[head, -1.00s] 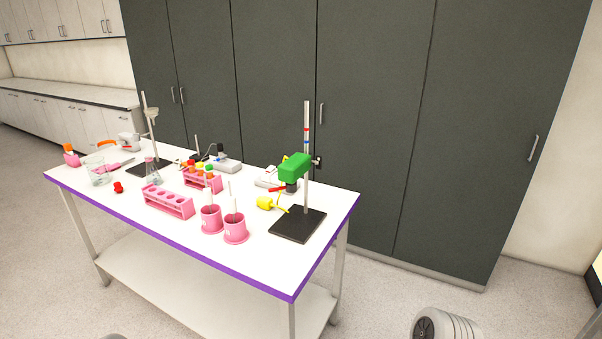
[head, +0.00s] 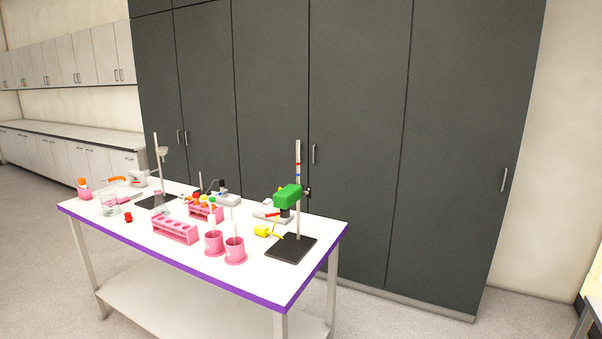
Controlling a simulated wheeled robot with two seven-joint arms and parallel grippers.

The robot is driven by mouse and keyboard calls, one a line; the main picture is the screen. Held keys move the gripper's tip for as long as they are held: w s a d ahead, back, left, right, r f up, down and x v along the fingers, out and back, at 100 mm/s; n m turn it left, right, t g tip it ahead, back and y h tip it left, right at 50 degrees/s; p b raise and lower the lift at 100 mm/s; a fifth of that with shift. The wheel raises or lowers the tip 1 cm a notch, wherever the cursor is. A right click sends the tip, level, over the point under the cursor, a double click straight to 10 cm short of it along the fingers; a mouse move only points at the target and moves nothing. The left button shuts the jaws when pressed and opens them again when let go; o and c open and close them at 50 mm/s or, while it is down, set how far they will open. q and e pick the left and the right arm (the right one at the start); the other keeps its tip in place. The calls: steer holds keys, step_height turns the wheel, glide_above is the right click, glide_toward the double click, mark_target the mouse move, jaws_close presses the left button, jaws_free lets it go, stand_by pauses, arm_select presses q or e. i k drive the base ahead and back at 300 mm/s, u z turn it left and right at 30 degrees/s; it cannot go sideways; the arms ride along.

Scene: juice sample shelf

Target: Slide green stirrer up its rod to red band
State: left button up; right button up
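The green stirrer (head: 288,196) is a block mounted on an upright grey metal rod (head: 298,222). It sits about midway up the rod, with a dark part below it and a dark knob on its right side. Small coloured bands, including a red band (head: 298,164), show on the rod above the stirrer, with a clear gap between. The rod stands on a black base plate (head: 291,249) near the table's right end. Neither of my grippers is in view.
The white table (head: 208,269) with a purple edge also holds pink beakers (head: 235,252), a pink tube rack (head: 175,231), a yellow object (head: 261,231) and a second stand (head: 156,170) at the left. Dark cabinets (head: 360,130) stand behind. Floor is open at the right.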

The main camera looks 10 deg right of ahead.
mark_target(285, 198)
steer(key=z, duration=0.4)
steer(key=i, duration=1.15)
steer(key=u, duration=0.15)
steer(key=k, duration=0.2)
steer(key=u, duration=0.05)
